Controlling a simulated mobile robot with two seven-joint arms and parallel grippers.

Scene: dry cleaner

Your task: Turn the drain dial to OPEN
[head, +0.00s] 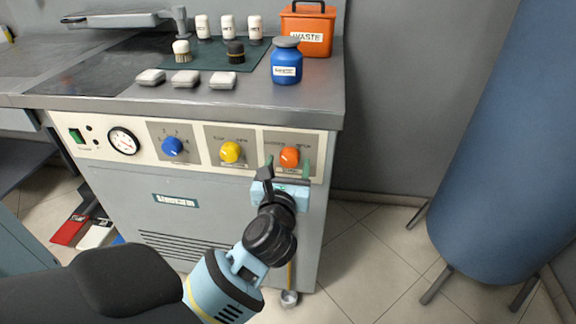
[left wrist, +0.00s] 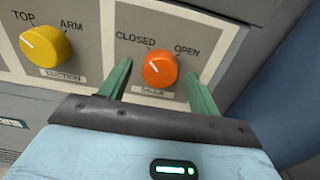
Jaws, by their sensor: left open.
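The orange drain dial (head: 289,157) is the rightmost of three knobs on the cream front panel of the machine. In the left wrist view the dial (left wrist: 160,68) sits between the labels CLOSED on its left and OPEN on its right. Its pale pointer mark is toward the upper left, on the CLOSED side. My left gripper (head: 287,168) is open at the dial. In the left wrist view its green fingers (left wrist: 157,78) stand on either side of the dial, with gaps visible; contact is not evident. My right gripper is not in view.
The yellow suction knob (head: 230,152) is just left of the drain dial, with a blue knob (head: 172,146) and a gauge (head: 123,141) farther left. Bottles, brushes and an orange waste bin (head: 307,30) stand on top. A large blue cylinder (head: 510,150) is at right.

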